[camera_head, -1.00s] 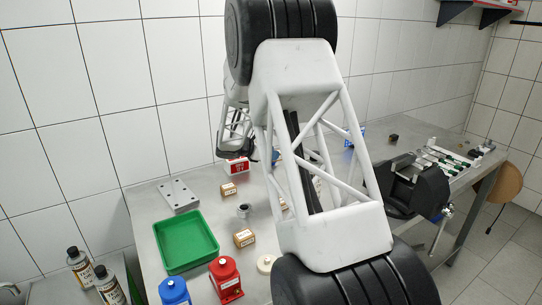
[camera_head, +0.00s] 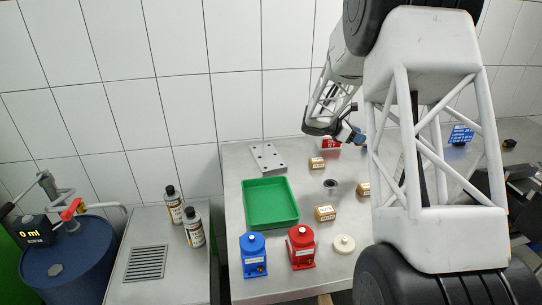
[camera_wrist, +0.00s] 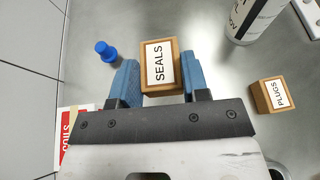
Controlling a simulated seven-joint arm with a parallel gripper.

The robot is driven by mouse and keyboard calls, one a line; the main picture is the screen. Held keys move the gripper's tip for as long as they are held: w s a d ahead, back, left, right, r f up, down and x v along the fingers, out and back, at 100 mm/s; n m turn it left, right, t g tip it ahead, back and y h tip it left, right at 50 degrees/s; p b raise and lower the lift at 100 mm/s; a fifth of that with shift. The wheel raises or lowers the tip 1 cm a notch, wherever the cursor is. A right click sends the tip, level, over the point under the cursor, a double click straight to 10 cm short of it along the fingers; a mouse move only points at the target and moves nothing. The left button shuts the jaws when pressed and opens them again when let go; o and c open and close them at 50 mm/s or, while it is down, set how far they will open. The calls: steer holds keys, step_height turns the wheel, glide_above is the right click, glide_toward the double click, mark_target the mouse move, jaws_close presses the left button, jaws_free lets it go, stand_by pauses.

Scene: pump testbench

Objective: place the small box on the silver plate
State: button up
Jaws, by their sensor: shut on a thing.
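A small brown box labelled SEALS (camera_wrist: 160,62) sits between the blue fingers of my gripper (camera_wrist: 159,78) in the wrist view. The gripper is shut on it, with one finger at each side. In the head view my gripper (camera_head: 347,134) is at the back of the table, by the red and white box, and I cannot make out the held box there. The silver plate (camera_head: 268,157), a flat grey block with several holes, lies on the table at the back left, well to the left of my gripper.
A green tray (camera_head: 270,203) lies in front of the plate. Small boxes (camera_head: 317,163), (camera_head: 325,213) and a dark ring (camera_head: 331,187) stand right of it. Blue (camera_head: 253,255) and red (camera_head: 301,247) pumps stand in front. A red and white box (camera_head: 330,143) is near the gripper.

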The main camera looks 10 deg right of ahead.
steer(key=s+a+f+n+t, duration=0.1)
steer(key=s+a+n+t, duration=0.1)
steer(key=a, duration=1.4)
steer(key=s+a+f+n+t+y, duration=0.1)
steer(key=s+a+n+t, duration=0.2)
steer(key=a, duration=1.4)
steer(key=shift+s+f+t, duration=0.3)
steer(key=shift+s+t, duration=0.2)
steer(key=shift+s, duration=0.65)
steer(key=shift+w+a, duration=0.1)
steer(key=shift+w, duration=0.05)
glide_above(263, 157)
steer(key=shift+f, duration=0.7)
steer(key=shift+f, duration=1.8)
steer(key=shift+f, duration=0.1)
